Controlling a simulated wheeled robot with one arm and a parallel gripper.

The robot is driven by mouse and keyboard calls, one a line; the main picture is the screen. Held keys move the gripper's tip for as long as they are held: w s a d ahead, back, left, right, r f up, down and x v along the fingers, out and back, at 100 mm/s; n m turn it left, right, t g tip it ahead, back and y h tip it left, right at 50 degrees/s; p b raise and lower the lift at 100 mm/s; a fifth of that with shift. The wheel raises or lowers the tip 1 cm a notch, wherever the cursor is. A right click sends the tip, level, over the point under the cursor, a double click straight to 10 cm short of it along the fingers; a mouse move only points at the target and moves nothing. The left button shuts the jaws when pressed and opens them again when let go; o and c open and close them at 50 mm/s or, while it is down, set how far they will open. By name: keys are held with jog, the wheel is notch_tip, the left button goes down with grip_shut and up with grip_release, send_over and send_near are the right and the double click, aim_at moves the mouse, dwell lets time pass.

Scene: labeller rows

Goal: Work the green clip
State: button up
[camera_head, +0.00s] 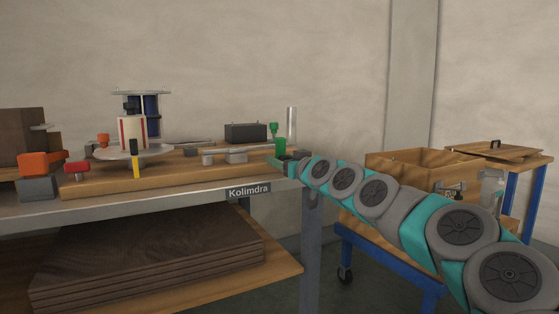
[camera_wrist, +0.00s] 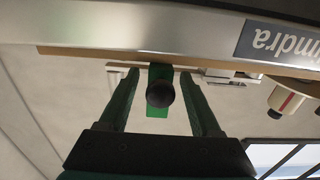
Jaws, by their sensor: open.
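The green clip (camera_wrist: 157,112) shows in the wrist view as an upright green piece with a round black knob in front of it. In the head view a green piece (camera_head: 280,146) stands at the right end of the wooden board, just above my gripper (camera_head: 284,163). In the wrist view my gripper (camera_wrist: 160,74) is open, with one finger on each side of the clip and a visible gap on both sides. The clip's lower part and back are hidden.
The board (camera_head: 185,176) lies on a bench labelled Kolimdra (camera_head: 250,191). A blue-framed cart (camera_head: 390,262) stands at right.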

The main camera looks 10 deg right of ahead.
jog(key=shift+w+a, duration=0.25)
jog(key=shift+w, duration=0.4)
grip_shut()
dwell(1.1)
